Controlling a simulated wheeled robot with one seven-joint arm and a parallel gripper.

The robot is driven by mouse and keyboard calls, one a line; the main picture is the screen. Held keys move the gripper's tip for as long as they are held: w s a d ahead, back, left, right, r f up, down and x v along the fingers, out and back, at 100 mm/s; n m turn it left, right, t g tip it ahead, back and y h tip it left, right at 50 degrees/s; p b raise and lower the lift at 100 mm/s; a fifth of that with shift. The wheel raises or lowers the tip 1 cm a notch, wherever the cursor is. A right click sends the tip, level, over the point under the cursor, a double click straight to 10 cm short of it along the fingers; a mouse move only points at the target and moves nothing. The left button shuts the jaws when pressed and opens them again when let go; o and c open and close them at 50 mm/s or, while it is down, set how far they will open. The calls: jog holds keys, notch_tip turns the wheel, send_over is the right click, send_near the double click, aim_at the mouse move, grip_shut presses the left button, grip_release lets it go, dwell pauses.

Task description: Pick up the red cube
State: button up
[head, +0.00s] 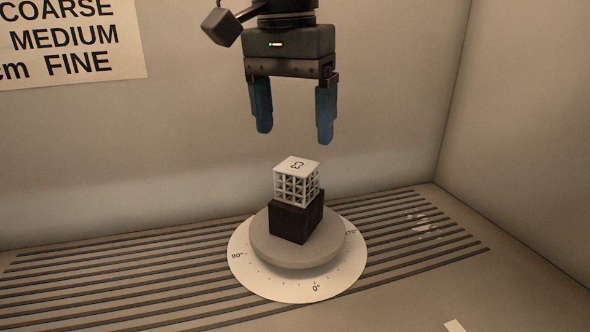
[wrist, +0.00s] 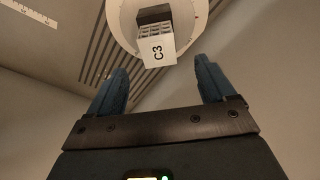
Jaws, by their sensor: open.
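I see no red cube in either view. A white lattice cube (head: 296,184) with a dark mark on its top sits on a dark block (head: 290,221) in the head view. In the wrist view the lattice cube (wrist: 156,49) is labelled C3, with the dark block (wrist: 153,14) beyond it. My gripper (head: 295,136) is above the lattice cube, apart from it, with its blue fingers spread and nothing between them. My gripper (wrist: 160,66) also shows both fingers apart in the wrist view.
The dark block stands on a round grey turntable (head: 265,245) over a white degree dial (head: 268,288). Dark slots (head: 120,284) run across the floor around it. Walls stand behind and at right. A sign (head: 70,45) hangs at the back left.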

aim_at(297, 165)
jog(key=f, duration=0.7)
jog(key=shift+w+d+f, duration=0.25)
jog(key=shift+d, duration=0.1)
jog(key=c, duration=1.1)
jog(key=shift+o, duration=0.2)
jog(key=shift+r, duration=5.05)
